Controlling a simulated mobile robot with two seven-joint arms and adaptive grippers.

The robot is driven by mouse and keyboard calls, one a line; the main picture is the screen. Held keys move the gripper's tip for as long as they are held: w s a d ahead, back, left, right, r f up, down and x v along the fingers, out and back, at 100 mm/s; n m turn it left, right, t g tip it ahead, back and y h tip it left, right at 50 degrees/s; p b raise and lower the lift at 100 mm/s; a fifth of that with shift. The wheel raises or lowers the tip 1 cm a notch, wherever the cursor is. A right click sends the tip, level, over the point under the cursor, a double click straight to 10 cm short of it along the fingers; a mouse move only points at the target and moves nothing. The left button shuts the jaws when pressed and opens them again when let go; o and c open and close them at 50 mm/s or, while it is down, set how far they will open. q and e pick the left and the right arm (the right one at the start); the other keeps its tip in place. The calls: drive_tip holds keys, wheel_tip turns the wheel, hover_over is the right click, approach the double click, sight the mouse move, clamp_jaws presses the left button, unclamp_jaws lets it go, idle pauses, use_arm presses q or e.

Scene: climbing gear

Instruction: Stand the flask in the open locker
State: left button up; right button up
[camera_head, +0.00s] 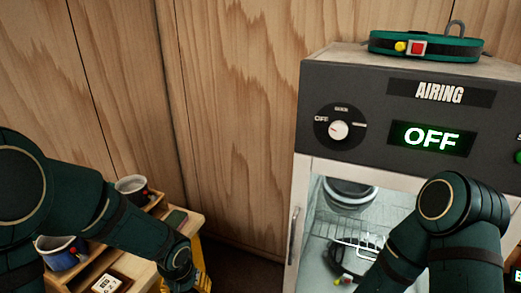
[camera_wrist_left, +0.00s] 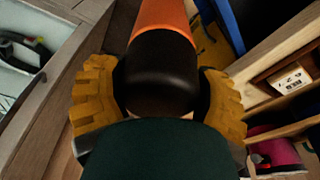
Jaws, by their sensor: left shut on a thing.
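The flask (camera_wrist_left: 165,22) has an orange body and a black rounded end (camera_wrist_left: 160,75). In the left wrist view my left gripper (camera_wrist_left: 160,88) has its yellow, ridged fingers on both sides of the black end and is shut on it. The rest of the flask runs off the top of that view. In the head view my left arm reaches down to the bottom edge, and the flask cannot be made out. My right arm is at the lower right there, its gripper out of frame. I cannot identify the open locker with certainty.
A grey cabinet (camera_head: 345,75) marked AIRING, its display reading OFF, holds a wire rack (camera_head: 355,235) and dark gear. A green strap item (camera_head: 425,46) lies on top. Mugs (camera_head: 62,252) (camera_head: 132,187) stand on a wooden shelf unit at left. Bare wooden panels are behind.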

use_arm(q)
wheel_tip(320, 180, down, 7)
drive_tip(key=b, duration=0.3)
drive_tip(key=shift+f, duration=0.2)
use_arm(e)
wheel_tip(320, 180, down, 5)
use_arm(q)
wheel_tip(320, 180, up, 14)
drive_tip(key=p, duration=0.7)
drive_tip(key=shift+p, duration=0.3)
use_arm(e)
wheel_tip(320, 180, up, 9)
use_arm(q)
wheel_tip(320, 180, down, 14)
drive_tip(key=b, duration=0.8)
drive_tip(key=shift+f, duration=0.15)
use_arm(e)
wheel_tip(320, 180, down, 9)
drive_tip(key=shift+s+r, duration=0.15)
use_arm(q)
drive_tip(key=shift+d, duration=0.15)
use_arm(e)
drive_tip(key=shift+s, duration=0.1)
